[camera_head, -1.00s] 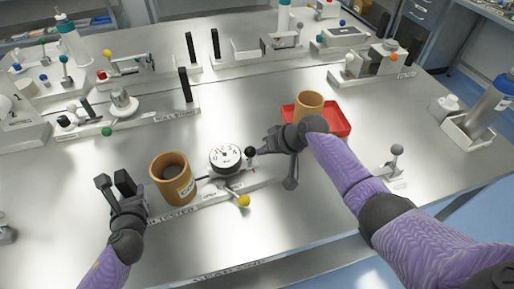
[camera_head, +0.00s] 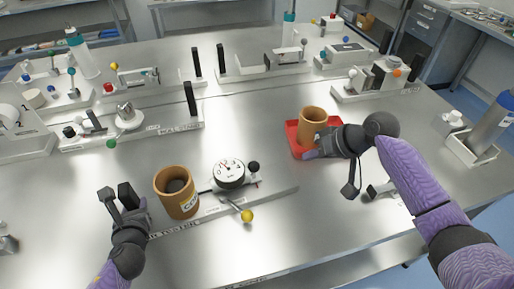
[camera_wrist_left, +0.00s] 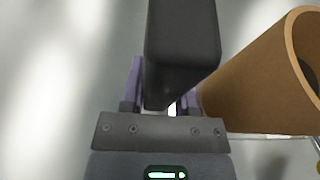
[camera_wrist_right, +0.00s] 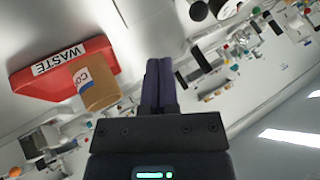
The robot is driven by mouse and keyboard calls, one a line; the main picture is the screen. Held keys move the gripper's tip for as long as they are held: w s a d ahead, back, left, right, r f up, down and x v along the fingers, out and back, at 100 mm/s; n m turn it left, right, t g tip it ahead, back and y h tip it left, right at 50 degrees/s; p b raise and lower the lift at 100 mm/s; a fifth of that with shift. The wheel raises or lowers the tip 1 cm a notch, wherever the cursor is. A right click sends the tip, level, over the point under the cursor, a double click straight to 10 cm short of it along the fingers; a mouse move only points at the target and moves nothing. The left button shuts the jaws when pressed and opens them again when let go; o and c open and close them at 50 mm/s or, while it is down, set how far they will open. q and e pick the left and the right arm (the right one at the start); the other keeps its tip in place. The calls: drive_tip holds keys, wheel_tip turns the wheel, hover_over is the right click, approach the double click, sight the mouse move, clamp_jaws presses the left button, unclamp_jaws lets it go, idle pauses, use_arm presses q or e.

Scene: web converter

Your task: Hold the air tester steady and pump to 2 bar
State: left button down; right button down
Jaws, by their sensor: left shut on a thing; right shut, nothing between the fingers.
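The air tester stands at the near middle of the table: a long base (camera_head: 270,200) with a round white dial gauge (camera_head: 228,173), a black pump knob (camera_head: 253,167) at its right and a yellow-ended lever (camera_head: 246,215) in front. The dial's exact reading is too small to tell. My left gripper (camera_head: 122,195) is shut on a black upright post (camera_wrist_left: 182,40) at the tester's left end. A brown core (camera_head: 177,192) stands between that post and the gauge. My right gripper (camera_head: 316,152) is shut and empty, away from the knob, by the red waste tray.
The red waste tray (camera_head: 296,142) holds another brown core (camera_head: 311,122); both also show in the right wrist view. Other fixtures line the back, including one with a black post (camera_head: 190,98). A bottle stand (camera_head: 470,145) is at right. The table's front middle is clear.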

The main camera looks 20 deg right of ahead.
sight(258, 170)
drive_tip(key=shift+f, duration=0.1)
